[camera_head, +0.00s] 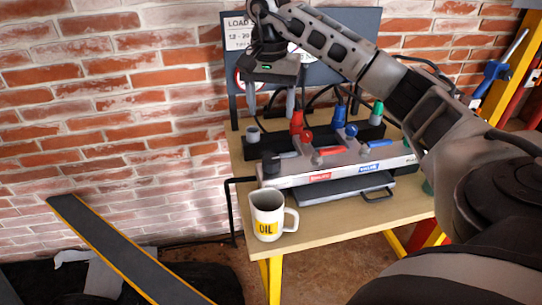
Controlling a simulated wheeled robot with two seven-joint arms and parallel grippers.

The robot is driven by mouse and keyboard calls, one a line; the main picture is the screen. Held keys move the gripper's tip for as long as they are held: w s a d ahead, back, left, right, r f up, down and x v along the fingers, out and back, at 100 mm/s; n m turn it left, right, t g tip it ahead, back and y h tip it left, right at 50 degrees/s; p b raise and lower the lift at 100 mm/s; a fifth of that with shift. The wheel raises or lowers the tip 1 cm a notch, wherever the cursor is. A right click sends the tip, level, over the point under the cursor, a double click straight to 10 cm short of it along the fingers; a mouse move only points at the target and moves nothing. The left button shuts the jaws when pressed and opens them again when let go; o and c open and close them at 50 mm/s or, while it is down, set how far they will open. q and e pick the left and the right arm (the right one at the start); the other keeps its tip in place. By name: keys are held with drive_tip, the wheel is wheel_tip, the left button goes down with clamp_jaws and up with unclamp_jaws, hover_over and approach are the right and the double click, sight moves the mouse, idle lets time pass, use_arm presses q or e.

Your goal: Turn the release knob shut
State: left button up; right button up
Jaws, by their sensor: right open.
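A grey console (340,164) with red and blue levers lies on the wooden table. A dark round knob (271,165) stands at its left end and may be the release knob; its turned position cannot be told. My right gripper (270,102) comes in from the upper right, with its fingers pointing down. It is open and empty, above and behind the dark knob, apart from it. A small grey cylinder (253,134) shows below its left finger. My left gripper is not in view.
A white mug (268,215) marked OIL stands at the table's front left corner. Red (297,122), blue (339,117) and green (378,112) fittings with black hoses rise behind the console. A sign board (335,75) and brick wall stand behind. Bare table (345,222) lies right of the mug.

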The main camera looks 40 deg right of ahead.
sight(271, 159)
wheel_tip(271, 159, down, 14)
drive_tip(key=shift+f+p, duration=0.1)
drive_tip(key=shift+p, duration=0.3)
drive_tip(key=c, duration=1)
